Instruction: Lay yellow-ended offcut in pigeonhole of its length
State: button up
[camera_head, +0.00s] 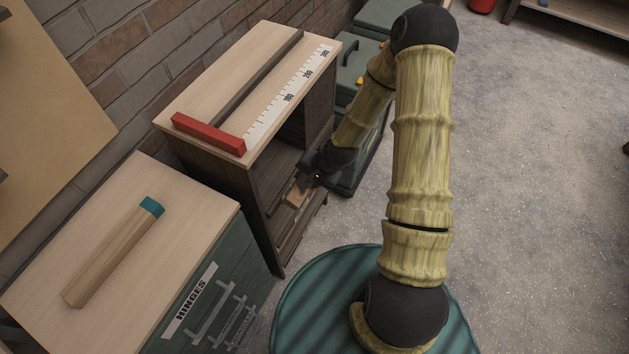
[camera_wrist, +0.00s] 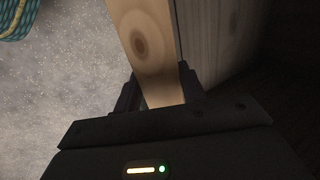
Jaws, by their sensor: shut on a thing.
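My gripper (camera_head: 312,172) is at the open front of the dark pigeonhole cabinet (camera_head: 253,200). It is shut on a pale wooden offcut (camera_head: 295,197), which is partly inside the opening. In the wrist view the offcut (camera_wrist: 146,40) shows a dark knot and lies between both fingers (camera_wrist: 158,92), beside a greyer wooden panel (camera_wrist: 212,35). No yellow end shows in either view. Which pigeonhole it is in, and whether it rests on a shelf, I cannot tell.
A measuring board with a red stop (camera_head: 208,133), dark rail and printed scale (camera_head: 288,95) tops the cabinet. A teal-ended offcut (camera_head: 112,255) lies on the drawer unit labelled HINGES (camera_head: 190,300). Green boxes (camera_head: 350,75) stand behind.

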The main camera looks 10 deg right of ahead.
jog(key=shift+w+a+f+b, duration=0.15)
jog(key=shift+w+a+b, duration=0.15)
jog(key=shift+w+a, duration=0.9)
jog(key=shift+w+a+f+b, duration=0.1)
jog(key=shift+w+a+b, duration=0.2)
jog(key=shift+w+a, duration=0.9)
jog(key=shift+w+a+f+b, duration=0.25)
jog(key=shift+w+a, duration=0.5)
jog(key=shift+a, duration=0.85)
jog(key=shift+f+b, duration=0.6)
jog(key=shift+f, duration=0.1)
jog(key=o, duration=1.1)
jog(key=shift+f, duration=0.1)
jog(key=shift+s+d+f, duration=0.15)
jog(key=shift+s+d, duration=0.05)
jog(key=v, duration=1.7)
jog(key=shift+w+a+r+p, duration=0.2)
jog(key=shift+r+p, duration=0.1)
jog(key=shift+r, duration=0.25)
